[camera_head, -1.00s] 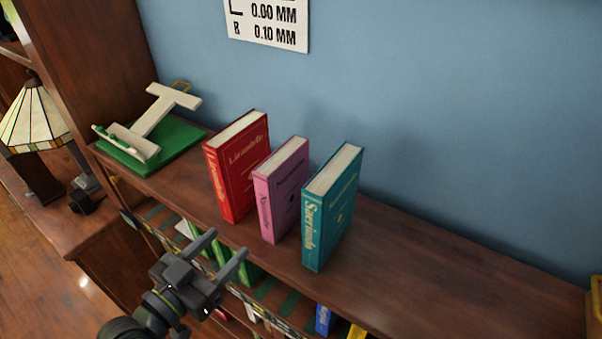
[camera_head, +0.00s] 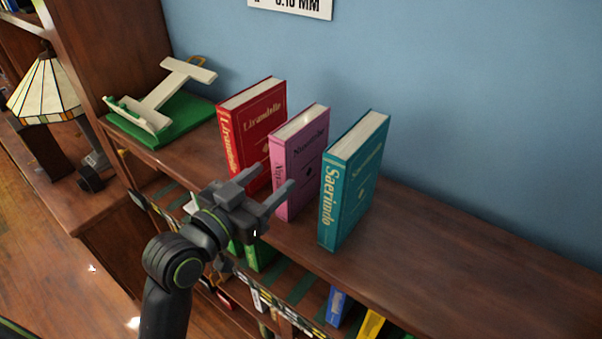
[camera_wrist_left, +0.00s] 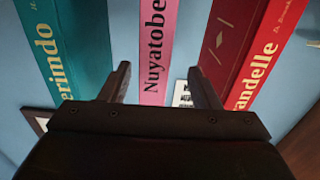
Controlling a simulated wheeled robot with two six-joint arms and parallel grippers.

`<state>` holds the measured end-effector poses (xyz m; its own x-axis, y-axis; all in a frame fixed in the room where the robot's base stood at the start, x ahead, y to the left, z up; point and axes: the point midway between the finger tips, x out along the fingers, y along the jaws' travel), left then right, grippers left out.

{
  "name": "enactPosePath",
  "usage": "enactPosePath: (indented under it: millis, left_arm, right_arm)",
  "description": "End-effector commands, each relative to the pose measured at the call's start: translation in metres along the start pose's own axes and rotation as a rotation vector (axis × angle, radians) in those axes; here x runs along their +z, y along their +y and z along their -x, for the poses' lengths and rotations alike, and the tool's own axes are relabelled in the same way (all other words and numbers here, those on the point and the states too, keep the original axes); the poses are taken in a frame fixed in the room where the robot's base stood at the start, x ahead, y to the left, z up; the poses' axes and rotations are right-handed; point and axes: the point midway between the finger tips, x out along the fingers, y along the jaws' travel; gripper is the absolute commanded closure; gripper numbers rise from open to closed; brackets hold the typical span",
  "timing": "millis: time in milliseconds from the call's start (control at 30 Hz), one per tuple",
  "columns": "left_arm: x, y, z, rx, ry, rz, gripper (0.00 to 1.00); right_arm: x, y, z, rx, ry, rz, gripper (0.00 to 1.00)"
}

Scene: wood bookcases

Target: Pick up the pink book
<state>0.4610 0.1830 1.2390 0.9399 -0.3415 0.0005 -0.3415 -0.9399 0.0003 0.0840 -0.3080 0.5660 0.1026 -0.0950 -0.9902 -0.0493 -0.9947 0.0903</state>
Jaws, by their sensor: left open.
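The pink book (camera_head: 301,162) stands upright on the wooden shelf top, between a red book (camera_head: 252,130) and a teal book (camera_head: 354,182). My left gripper (camera_head: 270,180) is open and empty in front of the pink book's spine. In the left wrist view the pink spine (camera_wrist_left: 158,50) shows between and beyond the two open fingers (camera_wrist_left: 158,85). The teal book (camera_wrist_left: 68,45) is on the left there and the red book (camera_wrist_left: 235,50) on the right. In the head view a fingertip overlaps the pink book's lower spine; contact cannot be told. My right gripper is not in view.
A green-based white stand (camera_head: 165,105) sits at the left end of the shelf top (camera_head: 450,255). A lamp (camera_head: 45,90) stands farther left. Books fill the shelf below. The shelf top right of the teal book is clear.

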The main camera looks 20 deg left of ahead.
Motion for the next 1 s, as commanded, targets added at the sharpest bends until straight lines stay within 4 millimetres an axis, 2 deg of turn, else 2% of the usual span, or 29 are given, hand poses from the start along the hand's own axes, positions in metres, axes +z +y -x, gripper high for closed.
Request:
enactPosePath:
  millis: [100,267,367,567,700,1000]
  left_arm:
    - [0.0,0.0,-0.015,0.0,0.002,0.002,0.44]
    - [0.0,0.0,-0.025,0.0,0.0,0.002,0.44]
    - [-0.002,0.001,-0.03,-0.001,-0.001,0.003,0.44]
    - [-0.005,0.007,-0.057,0.001,-0.001,0.007,0.44]
    - [-0.003,0.006,-0.071,-0.001,-0.001,0.002,0.44]
    - [-0.001,0.006,-0.077,-0.002,0.0,0.001,0.44]
  right_arm:
    - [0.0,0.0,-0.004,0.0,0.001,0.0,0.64]
    - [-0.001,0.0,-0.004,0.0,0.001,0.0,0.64]
    - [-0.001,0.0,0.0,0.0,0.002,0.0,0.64]
    - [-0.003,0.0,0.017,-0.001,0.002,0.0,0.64]
    - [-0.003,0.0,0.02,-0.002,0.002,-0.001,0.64]
    - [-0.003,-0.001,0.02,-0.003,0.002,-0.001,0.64]
